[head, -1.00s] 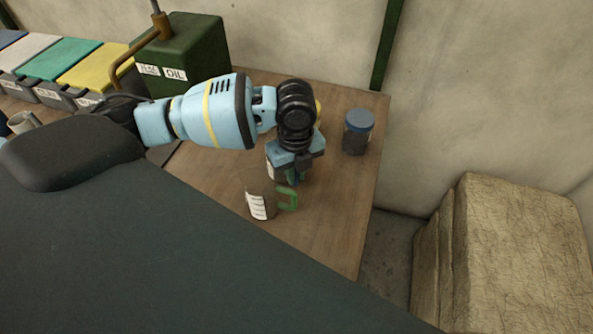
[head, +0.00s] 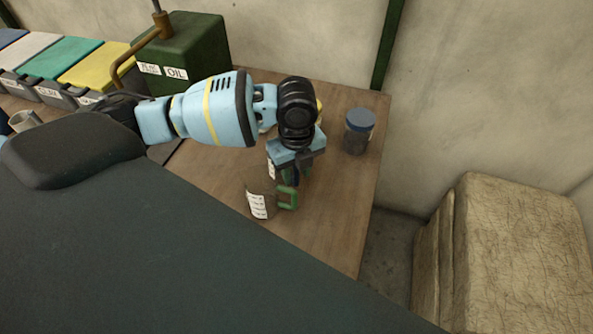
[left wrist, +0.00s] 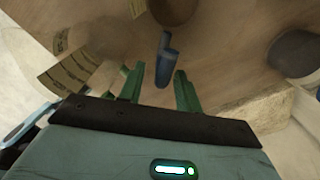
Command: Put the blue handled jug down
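The blue handled jug stands on the wooden table, mostly hidden behind my left gripper in the head view; part of its white label (head: 271,169) shows. In the left wrist view its blue handle (left wrist: 164,66) lies between the green fingers of my left gripper (left wrist: 159,78). The fingers are apart, with a clear gap on the handle's left side; the right finger is close to it. In the head view my left gripper (head: 296,177) points down at the table, just behind the green handled jug (head: 262,199). My right gripper is not in view.
A blue-lidded jar (head: 358,132) stands to the right on the table (head: 335,200). A green oil can (head: 190,52) and several coloured-lid bins (head: 62,60) are at the back left. A wrapped block (head: 515,255) stands beyond the table's right edge. The table's front right is clear.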

